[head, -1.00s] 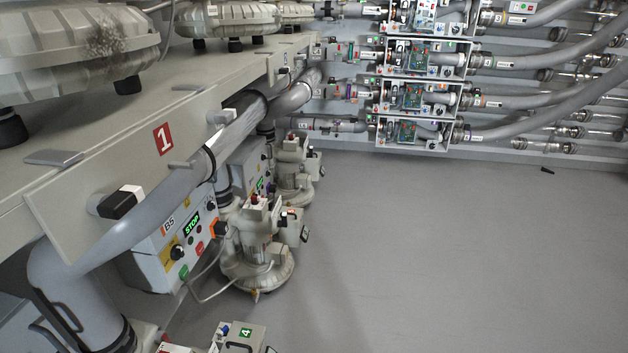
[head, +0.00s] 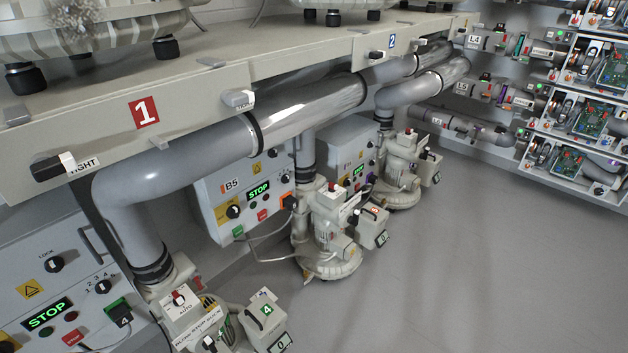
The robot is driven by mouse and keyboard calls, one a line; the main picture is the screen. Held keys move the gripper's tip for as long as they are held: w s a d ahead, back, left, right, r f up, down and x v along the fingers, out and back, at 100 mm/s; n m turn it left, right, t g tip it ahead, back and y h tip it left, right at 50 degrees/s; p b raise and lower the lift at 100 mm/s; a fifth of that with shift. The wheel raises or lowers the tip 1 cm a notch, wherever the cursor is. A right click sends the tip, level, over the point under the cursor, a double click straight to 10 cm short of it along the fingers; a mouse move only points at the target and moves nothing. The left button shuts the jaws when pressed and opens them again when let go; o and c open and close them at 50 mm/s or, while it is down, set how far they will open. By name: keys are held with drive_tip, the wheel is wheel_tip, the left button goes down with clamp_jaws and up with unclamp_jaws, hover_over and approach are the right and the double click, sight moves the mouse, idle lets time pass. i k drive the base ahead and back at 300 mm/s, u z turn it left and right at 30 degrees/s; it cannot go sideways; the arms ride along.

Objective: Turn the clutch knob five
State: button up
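A blower (head: 330,235) stands on the floor in the middle, below the control box marked B5 (head: 245,190). A small box (head: 372,226) on its right side bears an orange mark, perhaps a 5, and a black handle. A small red-topped knob (head: 332,187) sits on top of this blower. I cannot tell which of these is clutch knob five. The B5 box shows a green STOP display (head: 259,190) and a black knob on a yellow plate (head: 233,211). My gripper is not in view.
A nearer blower with a box marked green 4 (head: 267,310) stands at the lower left, beside another STOP panel (head: 45,313). A bench edge marked 1 (head: 144,111) and thick grey pipes (head: 310,105) overhang the blowers. Open grey floor (head: 470,270) lies to the right.

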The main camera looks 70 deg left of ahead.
sight(332, 187)
drive_tip(key=u, duration=0.8)
drive_tip(key=i, duration=0.8)
drive_tip(key=u, duration=1.35)
drive_tip(key=i, duration=0.2)
drive_tip(key=z, duration=0.05)
